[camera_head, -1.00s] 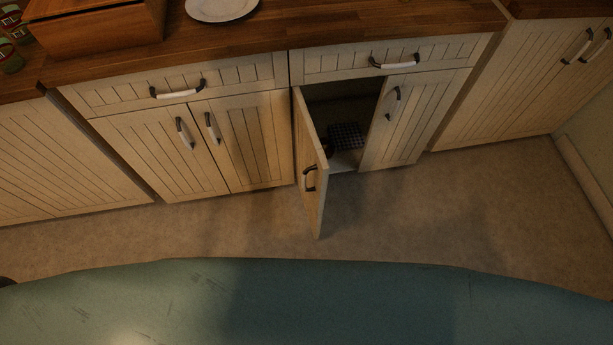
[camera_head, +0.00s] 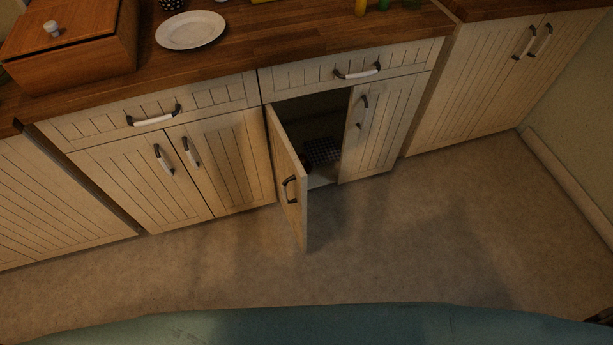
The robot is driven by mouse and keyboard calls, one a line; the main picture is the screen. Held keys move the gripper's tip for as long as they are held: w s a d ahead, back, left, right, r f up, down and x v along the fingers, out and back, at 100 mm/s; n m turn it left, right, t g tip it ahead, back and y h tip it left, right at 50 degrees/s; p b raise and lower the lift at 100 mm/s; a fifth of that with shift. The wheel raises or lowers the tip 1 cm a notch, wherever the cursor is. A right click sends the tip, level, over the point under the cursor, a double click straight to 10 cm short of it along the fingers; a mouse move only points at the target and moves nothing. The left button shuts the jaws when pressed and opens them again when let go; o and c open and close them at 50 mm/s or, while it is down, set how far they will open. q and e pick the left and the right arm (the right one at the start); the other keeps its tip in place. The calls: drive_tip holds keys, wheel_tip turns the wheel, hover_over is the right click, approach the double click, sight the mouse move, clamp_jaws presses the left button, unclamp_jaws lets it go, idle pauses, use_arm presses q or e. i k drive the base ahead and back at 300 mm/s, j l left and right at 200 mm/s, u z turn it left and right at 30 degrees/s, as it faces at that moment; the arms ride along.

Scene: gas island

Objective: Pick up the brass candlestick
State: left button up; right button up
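I cannot make out a brass candlestick for certain in the head view. The lower cabinet's left door (camera_head: 290,180) stands open. Inside the dark opening lies a dark checkered item (camera_head: 322,151), with a small dark shape beside it, partly hidden by the door. On the counter's back edge, the bottom of a yellow-orange item (camera_head: 361,7) shows, cut off by the frame. Neither of my grippers is identifiable in view.
The wooden counter (camera_head: 240,58) holds a white plate (camera_head: 190,30), a wooden box with a white knob (camera_head: 70,45), a dark patterned item and a green item at the top edge. The open door juts over the floor (camera_head: 400,240). The floor before the cabinets is clear.

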sight(306, 166)
drive_tip(key=i+l, duration=0.1)
drive_tip(key=l, duration=0.25)
drive_tip(key=i+l+u, duration=0.15)
drive_tip(key=l, duration=0.15)
drive_tip(key=i+l, duration=0.1)
drive_tip(key=l, duration=0.25)
drive_tip(key=i+l+u, duration=0.1)
drive_tip(key=l, duration=0.25)
